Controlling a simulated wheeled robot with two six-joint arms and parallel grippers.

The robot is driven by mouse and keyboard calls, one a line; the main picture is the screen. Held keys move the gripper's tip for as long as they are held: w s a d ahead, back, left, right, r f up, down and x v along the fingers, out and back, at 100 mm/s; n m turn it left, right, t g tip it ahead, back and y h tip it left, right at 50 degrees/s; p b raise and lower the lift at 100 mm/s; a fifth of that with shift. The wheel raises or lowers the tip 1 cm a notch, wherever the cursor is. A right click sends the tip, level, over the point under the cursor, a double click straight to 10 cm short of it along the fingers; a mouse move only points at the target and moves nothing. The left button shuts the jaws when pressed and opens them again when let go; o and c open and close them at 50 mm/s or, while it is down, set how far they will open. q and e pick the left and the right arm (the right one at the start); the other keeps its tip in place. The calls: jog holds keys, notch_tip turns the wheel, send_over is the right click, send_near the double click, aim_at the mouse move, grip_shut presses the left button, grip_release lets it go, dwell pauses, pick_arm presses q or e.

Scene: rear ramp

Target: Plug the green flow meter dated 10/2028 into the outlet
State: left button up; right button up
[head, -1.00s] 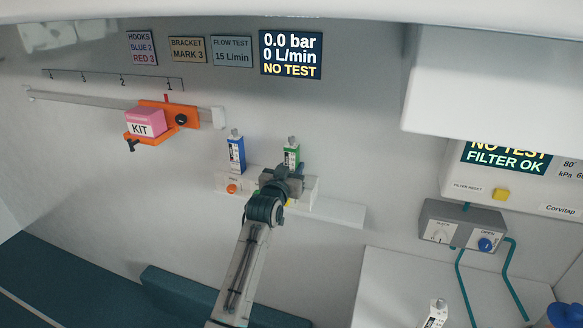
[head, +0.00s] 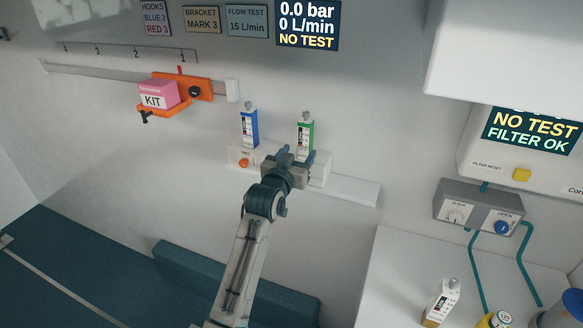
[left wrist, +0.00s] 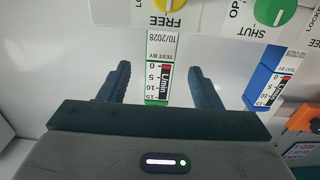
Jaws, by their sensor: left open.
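The green flow meter (head: 305,133) stands upright at the right end of a white wall block (head: 317,170). In the left wrist view, this green meter (left wrist: 158,82) reads 10/2028. My left gripper (head: 292,158) is open just in front of and below it. In the left wrist view, the left gripper's fingers (left wrist: 160,70) lie to either side of the meter, with gaps on both sides. A blue flow meter (head: 250,127) stands on the same block to the left. My arm hides part of the block. My right gripper is out of view.
Another white meter (head: 441,302) with a yellowish base stands on the counter (head: 390,275) at right. A grey valve box (head: 480,208) with teal hoses hangs above. An orange bracket (head: 185,88) holds a pink kit on the rail. A dark screen (head: 307,24) reads NO TEST.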

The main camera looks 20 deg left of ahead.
pick_arm(q)
jog(key=shift+s+b, duration=0.5)
jog(key=shift+s, duration=1.85)
jog(key=s+a+f+g, duration=0.1)
jog(key=s+f+g, duration=0.15)
jog(key=f, duration=1.65)
jog(key=s+a+f+g, duration=0.15)
jog(key=f+g, duration=0.25)
jog(key=f, duration=1.5)
jog(key=s+a+f+g, duration=0.1)
jog(key=s+f+g, duration=0.1)
jog(key=s+f, duration=0.5)
jog(key=s+f+g, duration=0.1)
jog(key=s+f, duration=0.3)
jog(key=f, duration=0.5)
jog(key=s+a+f+g+y, duration=0.1)
jog(key=s+f+g, duration=0.1)
jog(key=s+f, duration=0.7)
jog(key=s+a+f+g, duration=0.2)
jog(key=s+f, duration=0.4)
jog(key=s, duration=0.6)
jog(key=s+a+f+g, duration=0.1)
jog(key=s+f, duration=0.2)
jog(key=s, duration=0.8)
jog(key=s+a+f+g, duration=0.1)
jog(key=s+f, duration=0.3)
jog(key=s, duration=0.8)
jog(key=shift+f+g, duration=0.2)
jog(key=shift+g, duration=0.45)
jog(key=shift+d, duration=0.1)
